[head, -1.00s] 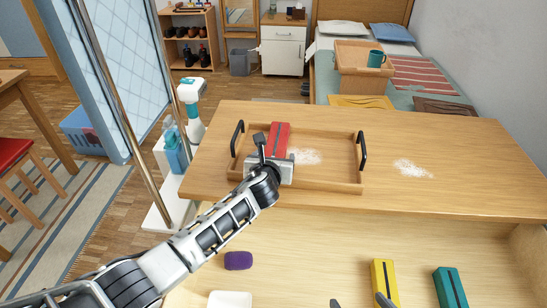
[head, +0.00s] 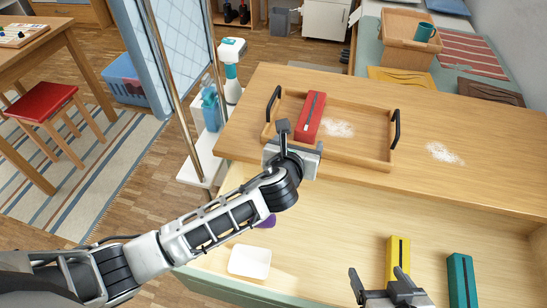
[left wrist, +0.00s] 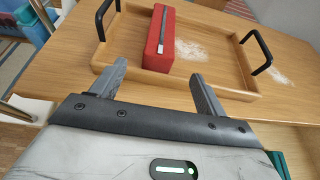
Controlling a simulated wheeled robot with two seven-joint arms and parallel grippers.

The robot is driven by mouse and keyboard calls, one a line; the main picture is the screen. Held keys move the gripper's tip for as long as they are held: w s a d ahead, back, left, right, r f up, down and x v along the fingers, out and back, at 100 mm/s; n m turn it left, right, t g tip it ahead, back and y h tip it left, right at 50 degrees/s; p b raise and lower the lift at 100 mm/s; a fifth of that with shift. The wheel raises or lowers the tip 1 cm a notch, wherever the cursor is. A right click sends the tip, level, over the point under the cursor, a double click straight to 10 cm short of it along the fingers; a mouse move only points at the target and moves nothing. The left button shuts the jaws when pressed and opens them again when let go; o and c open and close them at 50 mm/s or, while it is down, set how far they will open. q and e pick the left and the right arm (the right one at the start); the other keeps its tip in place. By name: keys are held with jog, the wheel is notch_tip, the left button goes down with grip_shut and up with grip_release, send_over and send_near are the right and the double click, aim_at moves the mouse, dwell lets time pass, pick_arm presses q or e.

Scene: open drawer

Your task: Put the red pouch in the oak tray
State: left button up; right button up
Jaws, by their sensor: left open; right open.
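The red pouch (head: 311,116) lies inside the oak tray (head: 352,159), toward its left side, on the tray floor. The left wrist view also shows the pouch (left wrist: 160,38) and the tray's front wall (left wrist: 235,94). My left gripper (head: 300,138) is open and empty at the tray's front edge, just short of the pouch's near end. Its two fingers (left wrist: 158,75) show apart in the left wrist view, with the pouch beyond them. My right gripper (head: 380,275) is open at the bottom of the head view, by the yellow pouch (head: 398,255).
The open drawer below holds a teal pouch (head: 461,280), a white dish (head: 249,261) and a purple item (head: 266,221), partly behind my left arm. The tray has black handles (head: 396,130). White powder (head: 443,153) lies on the tabletop at right.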

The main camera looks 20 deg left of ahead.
pick_arm(q)
jog(key=s+a+f+n+g+h, duration=0.1)
jog(key=s+a+f+n, duration=0.1)
jog(key=s+n, duration=0.5)
jog(key=s+a+f+n+g+h, duration=0.1)
jog(key=s+a+f+n, duration=0.2)
jog(key=s+n, duration=0.5)
jog(key=s+a+f+n+g, duration=0.1)
jog(key=s+f+n, duration=0.3)
jog(key=n, duration=1.5)
jog(key=s+a, duration=0.1)
jog(key=s, duration=0.2)
jog(key=shift+s+a+h, duration=0.35)
jog(key=shift+s+h, duration=0.05)
